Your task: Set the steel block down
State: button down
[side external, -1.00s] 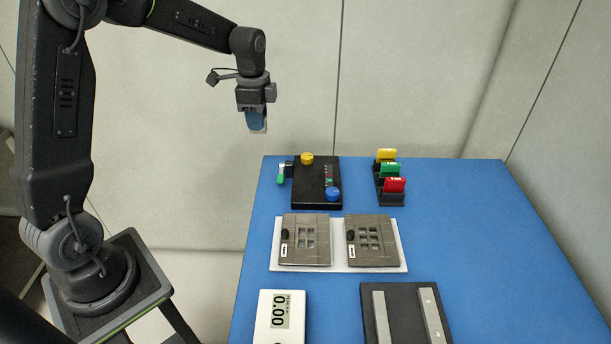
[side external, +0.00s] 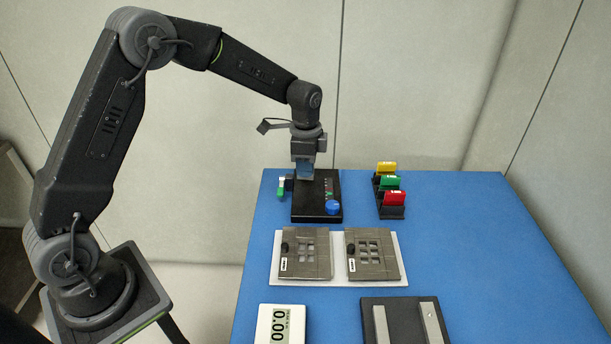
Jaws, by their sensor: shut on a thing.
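My gripper (side external: 305,175) points down over the black control box (side external: 318,209) at the back left of the blue table. Its blue fingers are shut on a small greyish piece, taken as the steel block, which is mostly hidden between them. I cannot tell whether the piece touches the box or is still above it. The box has a blue knob (side external: 333,208) near its front right; its yellow knob is hidden behind my gripper.
Two steel plates with windows (side external: 293,268) (side external: 385,269) lie on a white board (side external: 338,273). A scale (side external: 265,322) and a dark railed fixture (side external: 404,330) are in front. The table's right side (side external: 480,240) is clear.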

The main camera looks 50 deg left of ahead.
jog(key=shift+f, duration=1.75)
jog(key=shift+f, duration=0.15)
jog(key=c, duration=1)
grip_release()
jog(key=shift+o, duration=0.2)
